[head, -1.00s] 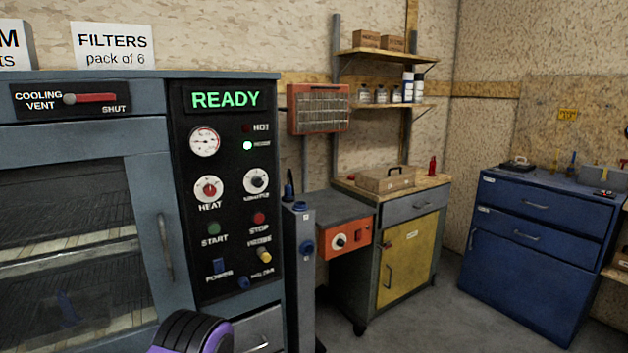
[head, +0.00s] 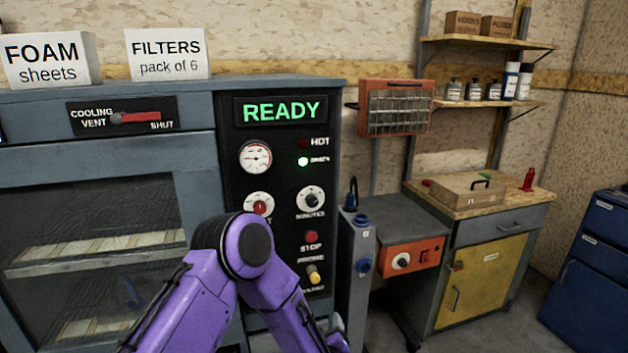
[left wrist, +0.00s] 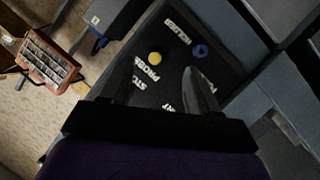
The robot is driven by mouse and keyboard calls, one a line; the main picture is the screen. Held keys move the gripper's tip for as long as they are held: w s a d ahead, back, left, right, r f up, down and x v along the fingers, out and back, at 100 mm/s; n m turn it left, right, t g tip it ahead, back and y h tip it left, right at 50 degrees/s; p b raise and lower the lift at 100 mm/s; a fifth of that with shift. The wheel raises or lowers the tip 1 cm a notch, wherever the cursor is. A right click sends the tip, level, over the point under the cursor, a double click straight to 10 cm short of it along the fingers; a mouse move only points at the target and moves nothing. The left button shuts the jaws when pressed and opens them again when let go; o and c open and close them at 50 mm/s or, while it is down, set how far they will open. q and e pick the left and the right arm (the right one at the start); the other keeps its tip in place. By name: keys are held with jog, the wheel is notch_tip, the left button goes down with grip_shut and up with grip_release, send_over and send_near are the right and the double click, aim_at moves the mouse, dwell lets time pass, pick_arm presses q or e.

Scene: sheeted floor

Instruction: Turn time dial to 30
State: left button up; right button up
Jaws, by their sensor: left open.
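The time dial is the white MINUTES dial (head: 311,198) with a dark knob, on the black control panel (head: 288,140) of the oven, under a green READY display. Its exact setting is too small to read. My left arm covers the panel's lower left and part of the HEAT dial (head: 259,204). My left gripper (left wrist: 163,88) is open and empty in the left wrist view, its fingers over the lower panel near the yellow knob (left wrist: 155,58) and blue knob (left wrist: 200,51). The MINUTES dial does not show there. My right gripper is out of view.
A grey post (head: 356,265) with blue fittings stands right of the oven. Beyond it are an orange control box (head: 411,257) and a bench with a yellow door (head: 483,283). An orange wall rack (head: 396,107) hangs above. Boxes of foam sheets and filters stand on the oven.

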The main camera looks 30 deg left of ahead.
aim_at(314, 204)
pick_arm(q)
jog(key=w+a+r+n+y+p, duration=0.1)
jog(key=w+a+r+n+y, duration=0.15)
jog(key=r, duration=0.55)
jog(key=w+a+r+n+y+p, duration=0.1)
jog(key=w+r+n+y+p, duration=0.15)
jog(key=r, duration=0.55)
jog(key=w+a+r+n+y, duration=0.1)
jog(key=w+r+n, duration=0.2)
jog(key=r, duration=0.5)
jog(key=shift+g, duration=0.3)
jog(key=p+x, duration=0.1)
jog(key=x, duration=0.3)
jog(key=p+x, duration=0.2)
jog(key=x, duration=0.3)
jog(key=shift+a+r+p, duration=0.2)
jog(key=shift+a+p, duration=0.1)
jog(key=shift+a, duration=0.1)
jog(key=shift+w+a, duration=0.35)
jog(key=shift+w, duration=0.05)
jog(key=shift+f, duration=0.1)
jog(key=c, duration=1)
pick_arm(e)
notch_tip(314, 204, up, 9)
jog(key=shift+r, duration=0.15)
